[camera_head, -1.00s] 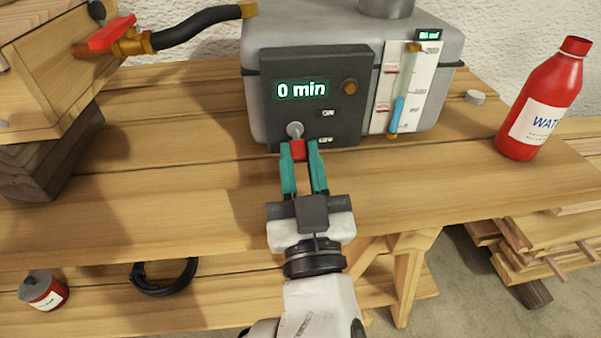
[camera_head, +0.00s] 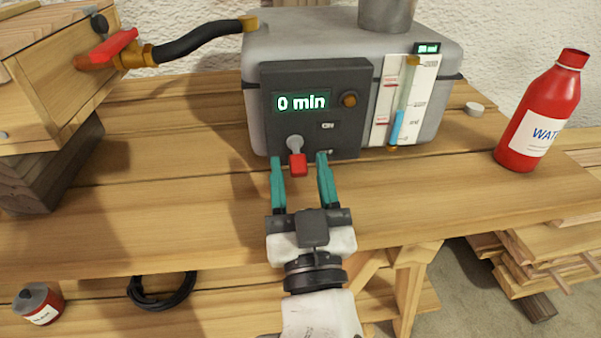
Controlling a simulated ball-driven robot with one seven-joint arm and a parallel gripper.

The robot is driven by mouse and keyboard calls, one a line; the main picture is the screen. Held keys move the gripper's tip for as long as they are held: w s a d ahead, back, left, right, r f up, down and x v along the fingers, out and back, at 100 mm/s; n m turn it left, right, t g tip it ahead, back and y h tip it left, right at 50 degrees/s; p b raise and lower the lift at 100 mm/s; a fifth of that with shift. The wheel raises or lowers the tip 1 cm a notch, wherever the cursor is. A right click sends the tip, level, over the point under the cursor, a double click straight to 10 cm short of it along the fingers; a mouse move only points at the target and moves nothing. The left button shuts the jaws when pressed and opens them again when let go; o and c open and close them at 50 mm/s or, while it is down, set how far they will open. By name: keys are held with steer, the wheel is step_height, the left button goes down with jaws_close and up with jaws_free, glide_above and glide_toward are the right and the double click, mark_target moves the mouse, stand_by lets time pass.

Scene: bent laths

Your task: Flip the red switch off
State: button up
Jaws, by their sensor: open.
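The red switch (camera_head: 298,165) is a small red-tipped lever on the dark control panel (camera_head: 348,137) of the grey steam box. Its lever hangs downward from a round grey pivot, below the "ON" label. The green display (camera_head: 301,102) reads "0 min". My gripper (camera_head: 299,163) is open, with its two teal fingers apart on either side of the red tip and slightly below it. A gap shows between the fingers and the tip. The lower label is partly hidden behind the right finger.
A red water bottle (camera_head: 543,112) stands on the bench at right, near a small white cap (camera_head: 474,109). A wooden box (camera_head: 58,75) with a red-handled valve (camera_head: 115,45) and black hose (camera_head: 200,36) is at left. The bench (camera_head: 180,205) is clear around my gripper.

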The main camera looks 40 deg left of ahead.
steer(key=v, duration=1)
steer(key=shift+s+d+b, duration=0.25)
steer(key=shift+d+b, duration=0.1)
steer(key=shift+b, duration=0.05)
steer(key=shift+f, duration=0.1)
